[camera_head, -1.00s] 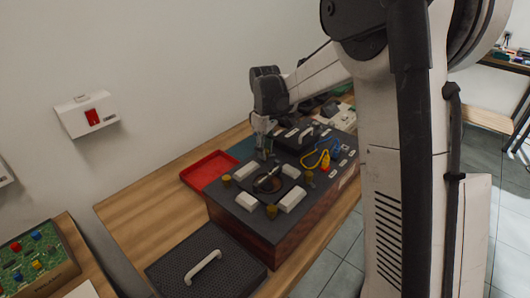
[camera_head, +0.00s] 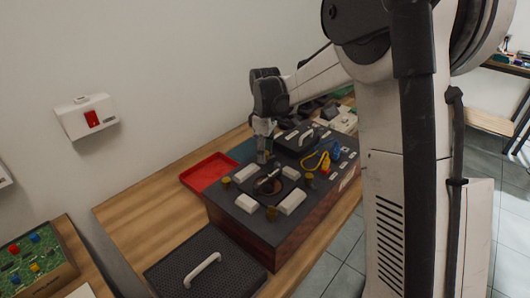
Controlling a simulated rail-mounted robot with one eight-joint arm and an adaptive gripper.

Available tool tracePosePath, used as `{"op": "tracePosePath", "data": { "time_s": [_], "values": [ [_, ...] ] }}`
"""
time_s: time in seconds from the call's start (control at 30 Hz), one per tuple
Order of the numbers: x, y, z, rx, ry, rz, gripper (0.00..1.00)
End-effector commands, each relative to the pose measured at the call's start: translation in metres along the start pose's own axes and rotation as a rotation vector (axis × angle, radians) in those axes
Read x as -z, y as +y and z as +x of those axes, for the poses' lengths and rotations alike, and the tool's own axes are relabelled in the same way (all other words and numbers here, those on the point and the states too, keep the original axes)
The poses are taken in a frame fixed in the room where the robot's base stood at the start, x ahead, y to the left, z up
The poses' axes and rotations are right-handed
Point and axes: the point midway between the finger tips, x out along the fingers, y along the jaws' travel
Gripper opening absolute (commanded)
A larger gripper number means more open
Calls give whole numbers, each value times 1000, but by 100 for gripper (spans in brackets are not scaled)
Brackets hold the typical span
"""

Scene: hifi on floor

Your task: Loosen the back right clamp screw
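A dark box-shaped unit (camera_head: 238,214) stands on the wooden table, with a round opening (camera_head: 268,183) in its top. White blocks (camera_head: 291,201) and brass-coloured clamp screws sit around the opening. One screw (camera_head: 226,181) is at the left, one (camera_head: 271,213) at the front and one (camera_head: 309,178) at the right. My gripper (camera_head: 262,157) points down at the far edge of the opening, where its fingers cover the spot of a further screw. It is too small to tell whether the fingers touch or grip that screw.
A red tray (camera_head: 209,171) lies left of the unit. A black perforated panel with a white handle (camera_head: 202,270) lies in front. A dark lid with a handle (camera_head: 302,138) and a yellow cable (camera_head: 318,158) are behind right. Bare table shows at left.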

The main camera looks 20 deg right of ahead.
Motion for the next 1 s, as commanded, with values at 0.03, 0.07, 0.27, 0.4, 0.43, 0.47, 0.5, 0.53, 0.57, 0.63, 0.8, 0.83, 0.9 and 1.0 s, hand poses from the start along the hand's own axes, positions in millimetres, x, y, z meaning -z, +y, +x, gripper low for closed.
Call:
{"op": "tracePosePath", "data": {
  "time_s": [0.03, 0.07, 0.27, 0.4, 0.43, 0.47, 0.5, 0.53, 0.57, 0.63, 0.8, 0.83, 0.9, 1.0],
  "values": [
    [0, 0, 0, 0, 0, 0, 39],
    [0, 0, 0, 0, 0, 0, 39],
    [0, 0, -1, 0, 0, 0, 39],
    [0, 0, -11, 0, 0, 0, 39],
    [0, 0, -15, 0, 0, 0, 39],
    [0, 0, -19, 0, 0, 0, 39],
    [0, 0, -26, 0, 0, 0, 39],
    [0, 0, -32, 0, 0, 0, 39],
    [0, 0, -38, 0, 0, 0, 39],
    [0, 0, -52, 0, 0, 0, 39],
    [0, 0, -85, 0, 0, 0, 39],
    [0, 0, -90, 0, 0, 0, 39],
    [0, 0, -100, 0, 0, 0, 39],
    [0, 0, -111, 0, 0, 0, 39]
  ]
}}
